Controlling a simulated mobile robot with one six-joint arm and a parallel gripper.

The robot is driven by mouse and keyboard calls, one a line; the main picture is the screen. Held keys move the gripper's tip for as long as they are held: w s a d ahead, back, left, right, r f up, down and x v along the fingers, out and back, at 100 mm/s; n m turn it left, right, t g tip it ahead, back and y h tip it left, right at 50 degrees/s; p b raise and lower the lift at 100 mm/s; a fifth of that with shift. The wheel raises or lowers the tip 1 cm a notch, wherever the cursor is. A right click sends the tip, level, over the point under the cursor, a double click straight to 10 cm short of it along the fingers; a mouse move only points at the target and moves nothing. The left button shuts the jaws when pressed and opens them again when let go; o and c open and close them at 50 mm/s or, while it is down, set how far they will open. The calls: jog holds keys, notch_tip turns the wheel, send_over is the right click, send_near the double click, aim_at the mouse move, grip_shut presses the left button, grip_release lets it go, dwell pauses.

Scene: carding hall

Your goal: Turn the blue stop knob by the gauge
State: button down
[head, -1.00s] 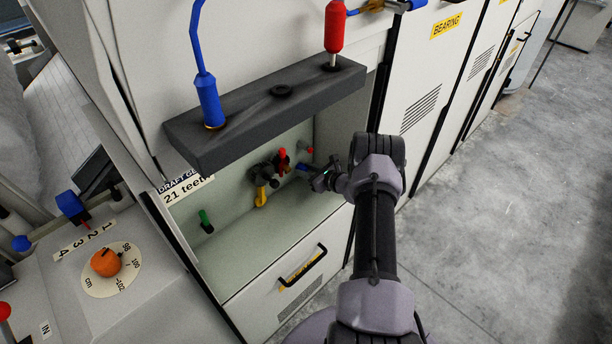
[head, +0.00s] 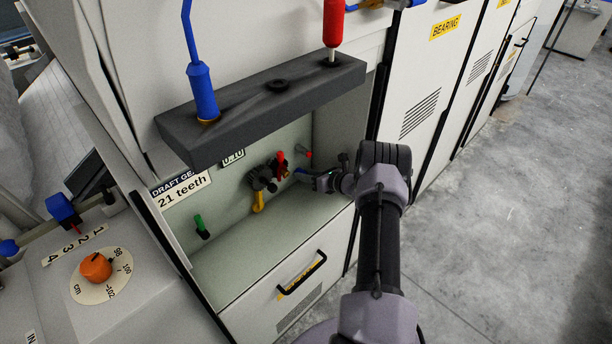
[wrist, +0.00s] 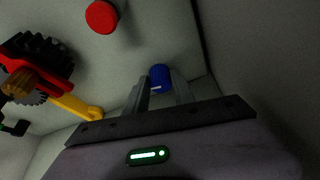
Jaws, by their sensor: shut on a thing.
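The blue stop knob (wrist: 160,76) sits on the pale back wall of the recess, near its right side. In the head view the blue knob (head: 301,174) is small and partly covered by my gripper (head: 313,178). In the wrist view my gripper (wrist: 160,92) has one finger on each side of the knob and is shut on it. The mark on the knob's face is a short pale line. I cannot make out a gauge dial.
A red knob (wrist: 102,17) is above and left of the blue one. Toothed gears (wrist: 45,60) and a yellow lever (wrist: 78,107) are further left. A green knob (head: 202,227) is at the recess's left. A dark shelf (head: 265,110) overhangs the recess.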

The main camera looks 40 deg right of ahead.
jog(key=c, duration=1.1)
grip_release()
jog(key=shift+o, duration=0.2)
jog(key=shift+s, duration=0.1)
jog(key=p+v, duration=0.6)
jog(key=v, duration=1.1)
jog(key=shift+s, duration=0.15)
